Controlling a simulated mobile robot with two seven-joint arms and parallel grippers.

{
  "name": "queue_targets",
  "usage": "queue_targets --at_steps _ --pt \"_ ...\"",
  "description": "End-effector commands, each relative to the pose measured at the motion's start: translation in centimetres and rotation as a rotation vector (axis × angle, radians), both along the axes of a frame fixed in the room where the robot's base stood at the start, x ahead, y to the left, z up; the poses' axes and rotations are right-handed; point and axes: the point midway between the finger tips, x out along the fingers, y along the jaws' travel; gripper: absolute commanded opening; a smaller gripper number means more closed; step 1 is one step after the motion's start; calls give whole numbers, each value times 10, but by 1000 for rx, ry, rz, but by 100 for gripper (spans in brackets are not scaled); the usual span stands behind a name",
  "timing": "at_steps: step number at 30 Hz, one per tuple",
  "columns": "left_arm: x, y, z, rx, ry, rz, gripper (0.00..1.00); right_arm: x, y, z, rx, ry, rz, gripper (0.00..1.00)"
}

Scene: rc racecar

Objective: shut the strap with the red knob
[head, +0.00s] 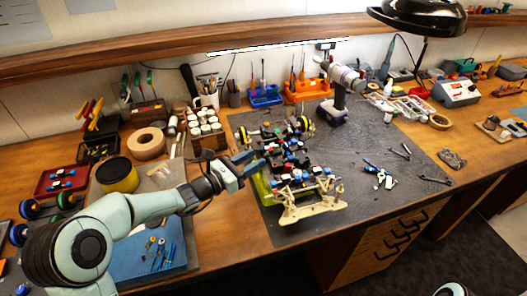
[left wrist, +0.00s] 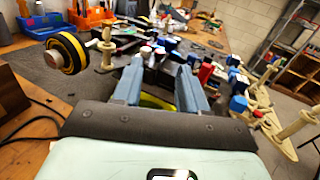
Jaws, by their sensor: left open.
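The RC car chassis (head: 312,203) stands on the dark mat, with cream bumper parts, yellow-black wheels at the far end and several blue, red and white pieces. A red knob (left wrist: 206,73) shows in the left wrist view just right of my right-hand fingertip; whether its strap is open or shut cannot be told. My left gripper (head: 245,163) is open at the car's left side. In the left wrist view its blue fingers (left wrist: 160,72) are apart, with dark car parts beyond and nothing held between them. My right gripper is not in view.
A cordless drill (head: 334,108) stands behind the car. A rack of white bottles (head: 205,130) and tape rolls (head: 146,143) stand at left near my arm.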

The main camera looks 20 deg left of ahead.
Motion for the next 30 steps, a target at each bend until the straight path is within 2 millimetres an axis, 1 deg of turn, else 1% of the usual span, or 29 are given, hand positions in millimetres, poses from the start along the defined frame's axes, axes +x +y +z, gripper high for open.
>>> queue_targets --at_steps 1,3,9,13,20,23,24,28,30 --pt "9 -7 1 -2 -1 -3 42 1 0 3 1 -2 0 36" --pt "19 -14 1 -3 -1 -3 42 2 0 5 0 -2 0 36" --pt "36 -25 1 0 0 -1 42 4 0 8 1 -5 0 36" --pt "40 -27 0 1 -1 0 42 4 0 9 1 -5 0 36" --pt "40 -28 0 1 -1 0 42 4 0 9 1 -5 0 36" --pt "40 -27 0 1 -1 0 13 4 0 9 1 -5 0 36" --pt "40 -27 0 1 -1 0 0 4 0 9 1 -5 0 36" --pt "40 -27 0 1 0 0 0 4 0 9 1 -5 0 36" --pt "40 -28 2 18 10 -1 0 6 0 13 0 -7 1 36"
